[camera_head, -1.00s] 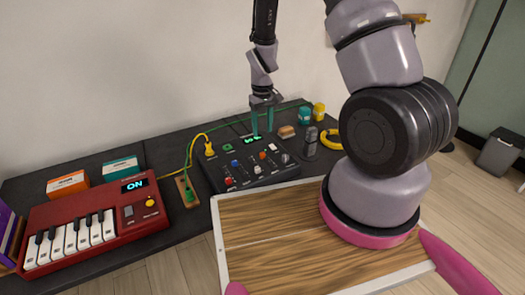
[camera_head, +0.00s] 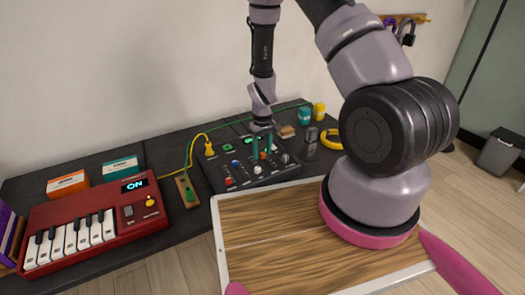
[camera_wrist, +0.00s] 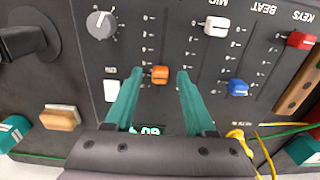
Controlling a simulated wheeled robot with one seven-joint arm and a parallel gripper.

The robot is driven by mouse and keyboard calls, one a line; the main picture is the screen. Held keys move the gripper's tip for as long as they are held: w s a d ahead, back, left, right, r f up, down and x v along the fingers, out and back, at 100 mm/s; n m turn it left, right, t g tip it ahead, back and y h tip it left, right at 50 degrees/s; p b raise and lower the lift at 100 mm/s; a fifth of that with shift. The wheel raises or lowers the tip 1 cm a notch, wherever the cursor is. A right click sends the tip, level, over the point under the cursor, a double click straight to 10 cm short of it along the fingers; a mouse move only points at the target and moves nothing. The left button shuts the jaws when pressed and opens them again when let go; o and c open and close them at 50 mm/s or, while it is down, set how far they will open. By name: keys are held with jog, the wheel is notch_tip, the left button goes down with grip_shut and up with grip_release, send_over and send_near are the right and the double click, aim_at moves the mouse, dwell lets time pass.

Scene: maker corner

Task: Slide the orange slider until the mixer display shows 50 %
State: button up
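The orange slider (camera_wrist: 160,75) stands on the black mixer (camera_head: 210,176), beside its printed scale. My gripper (camera_wrist: 160,72) is open, with one teal fingertip on each side of the orange slider and a visible gap on both sides. In the head view my gripper (camera_head: 262,155) is down at the mixer panel, the orange slider (camera_head: 263,155) between its fingers. The mixer display (camera_wrist: 151,130) glows green between the fingers in the wrist view. It is partly hidden by my gripper's body, and I cannot read its value surely.
Other mixer sliders stand nearby: white (camera_wrist: 216,25), blue (camera_wrist: 238,88) and red (camera_wrist: 301,40). A grey knob (camera_wrist: 101,25) and a white button (camera_wrist: 111,90) are on the other side. A red keyboard (camera_head: 90,250) stands left on the dark table.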

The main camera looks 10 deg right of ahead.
grip_shut()
dwell(1.3)
